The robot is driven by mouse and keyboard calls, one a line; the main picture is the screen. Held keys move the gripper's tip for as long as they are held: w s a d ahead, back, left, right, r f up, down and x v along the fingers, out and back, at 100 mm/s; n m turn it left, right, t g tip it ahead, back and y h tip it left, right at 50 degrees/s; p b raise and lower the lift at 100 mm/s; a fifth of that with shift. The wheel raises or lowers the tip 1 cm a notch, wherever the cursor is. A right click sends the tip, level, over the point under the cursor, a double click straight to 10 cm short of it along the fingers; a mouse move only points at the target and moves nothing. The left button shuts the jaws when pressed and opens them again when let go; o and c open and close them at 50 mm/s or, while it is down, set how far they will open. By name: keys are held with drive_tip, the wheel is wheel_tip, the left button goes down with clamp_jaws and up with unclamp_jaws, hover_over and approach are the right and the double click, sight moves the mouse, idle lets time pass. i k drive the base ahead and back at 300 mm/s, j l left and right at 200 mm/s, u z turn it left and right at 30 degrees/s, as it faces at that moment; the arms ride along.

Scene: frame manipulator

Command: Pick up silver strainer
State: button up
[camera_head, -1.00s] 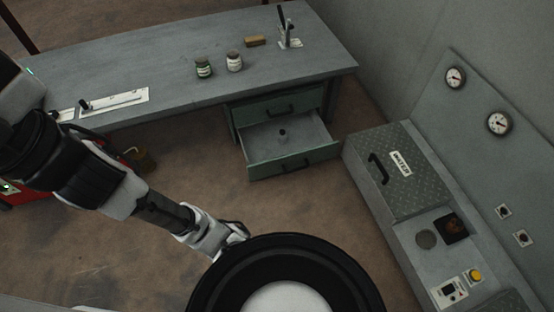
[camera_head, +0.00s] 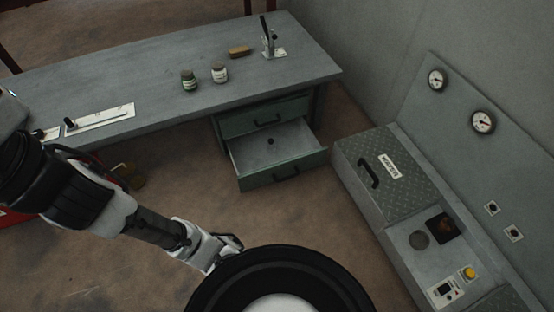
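I cannot pick out a silver strainer with certainty. My gripper (camera_head: 229,246) is low in the middle of the view, over the floor and apart from the bench and console. Its fingers are partly hidden behind my round black body part, so their opening does not show.
A console with a ridged lidded box (camera_head: 395,180) stands at right. Floor between is open.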

sight(271, 144)
drive_tip(key=i+j, duration=0.45)
drive_tip(key=i+j+u, duration=0.15)
drive_tip(key=i+j, duration=0.3)
drive_tip(key=i, duration=0.2)
